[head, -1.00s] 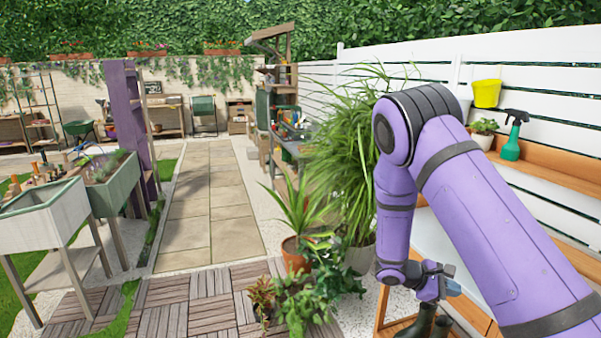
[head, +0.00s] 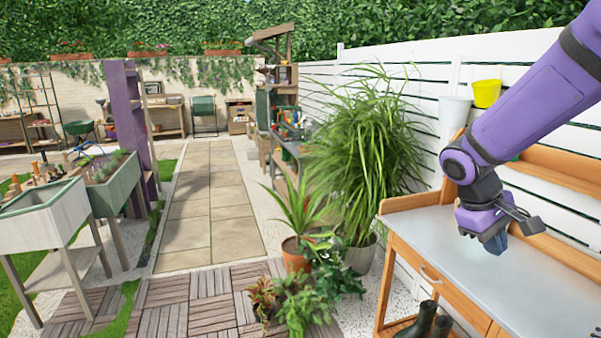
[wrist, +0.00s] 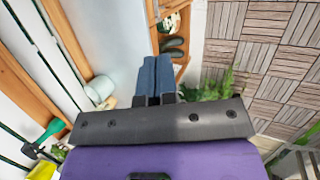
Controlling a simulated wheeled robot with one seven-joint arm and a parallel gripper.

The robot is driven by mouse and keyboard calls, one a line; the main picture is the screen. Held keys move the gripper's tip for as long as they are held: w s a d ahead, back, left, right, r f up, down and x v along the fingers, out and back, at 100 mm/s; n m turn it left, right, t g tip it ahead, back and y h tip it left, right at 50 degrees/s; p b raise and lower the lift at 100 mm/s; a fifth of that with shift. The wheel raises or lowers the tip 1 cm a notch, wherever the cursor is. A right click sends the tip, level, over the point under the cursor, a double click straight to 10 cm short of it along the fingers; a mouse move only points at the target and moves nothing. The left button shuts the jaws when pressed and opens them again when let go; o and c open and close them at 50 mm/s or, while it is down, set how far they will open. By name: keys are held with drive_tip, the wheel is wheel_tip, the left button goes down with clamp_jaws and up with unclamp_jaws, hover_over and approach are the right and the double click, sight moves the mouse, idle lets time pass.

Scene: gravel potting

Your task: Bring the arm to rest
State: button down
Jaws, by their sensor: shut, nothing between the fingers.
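My purple arm comes in from the upper right of the head view. My gripper (head: 495,243) hangs above the grey top of the potting bench (head: 420,228), pointing down and empty. In the wrist view its two blue-grey fingers (wrist: 155,78) lie side by side, shut, with nothing between them. The arm hides part of the bench's back shelf and the fence behind it.
A white pot (head: 454,115) and a yellow pot (head: 486,93) are by the fence. Dark boots (head: 428,318) stand under the bench. A tall grassy plant (head: 365,150) stands left of the bench. A paved path (head: 209,205) runs clear towards the back.

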drive_tip(key=s+a+r+m+t+y, duration=0.2)
drive_tip(key=s+a+r+t, duration=0.1)
drive_tip(key=s+r, duration=0.3)
drive_tip(key=s+a+r+m+t+y, duration=0.1)
drive_tip(key=s+r, duration=0.4)
drive_tip(key=s, duration=0.6)
drive_tip(key=a+t+y, duration=0.1)
drive_tip(key=t+y, duration=0.1)
drive_tip(key=shift+a+r+m+t, duration=0.3)
drive_tip(key=shift+a+r+m, duration=0.05)
drive_tip(key=shift+a+m, duration=0.05)
drive_tip(key=shift+d, duration=0.1)
